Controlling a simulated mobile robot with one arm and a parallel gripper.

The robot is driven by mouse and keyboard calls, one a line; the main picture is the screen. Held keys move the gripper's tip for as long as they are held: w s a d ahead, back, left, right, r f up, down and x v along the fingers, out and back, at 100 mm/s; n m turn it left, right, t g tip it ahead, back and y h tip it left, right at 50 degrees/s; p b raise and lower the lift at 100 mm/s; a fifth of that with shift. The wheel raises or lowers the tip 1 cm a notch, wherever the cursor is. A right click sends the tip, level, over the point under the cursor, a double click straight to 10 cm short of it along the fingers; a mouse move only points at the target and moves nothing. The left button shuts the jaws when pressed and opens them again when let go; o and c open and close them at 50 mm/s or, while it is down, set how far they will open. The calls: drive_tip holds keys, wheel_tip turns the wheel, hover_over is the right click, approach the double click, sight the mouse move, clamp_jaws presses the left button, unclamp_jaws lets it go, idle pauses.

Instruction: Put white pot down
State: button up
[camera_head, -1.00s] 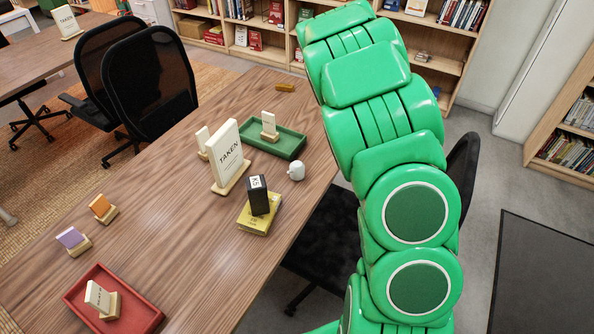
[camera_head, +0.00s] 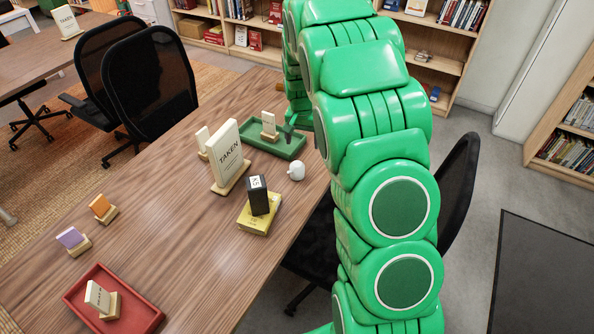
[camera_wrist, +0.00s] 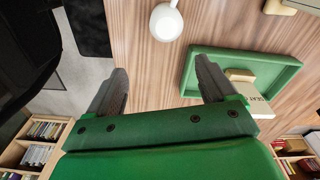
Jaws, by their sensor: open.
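The small white pot (camera_head: 296,171) stands upright on the wooden table, near its right edge and just in front of the green tray (camera_head: 259,149). In the wrist view the pot (camera_wrist: 166,23) is at the top centre, beyond my fingertips and apart from them. My gripper (camera_wrist: 161,75) is open with nothing between its fingers. In the head view my arm hides most of it, and a dark finger shows at the tray's right end. In the wrist view the tray (camera_wrist: 243,52) lies to the right, close to my right finger.
A small card on a wooden base (camera_head: 269,127) stands in the green tray. The TAKEN sign (camera_head: 227,155), a black box (camera_head: 257,195) on a yellow box (camera_head: 259,216) and a red tray (camera_head: 113,300) are on the table. The table's front middle is clear.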

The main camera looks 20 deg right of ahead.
sight(298, 163)
drive_tip(key=shift+s+a+r, duration=0.1)
drive_tip(key=shift+s+a, duration=0.2)
drive_tip(key=shift+a, duration=0.55)
drive_tip(key=shift+s+f, duration=0.1)
drive_tip(key=shift+f, duration=3.7)
drive_tip(key=shift+s+a+f, duration=0.1)
drive_tip(key=shift+f, duration=1.25)
drive_tip(key=shift+a+f, duration=0.1)
drive_tip(key=shift+f, duration=1.2)
drive_tip(key=shift+c, duration=0.3)
drive_tip(key=c, duration=1.2)
drive_tip(key=shift+c, duration=0.2)
drive_tip(key=shift+r, duration=0.1)
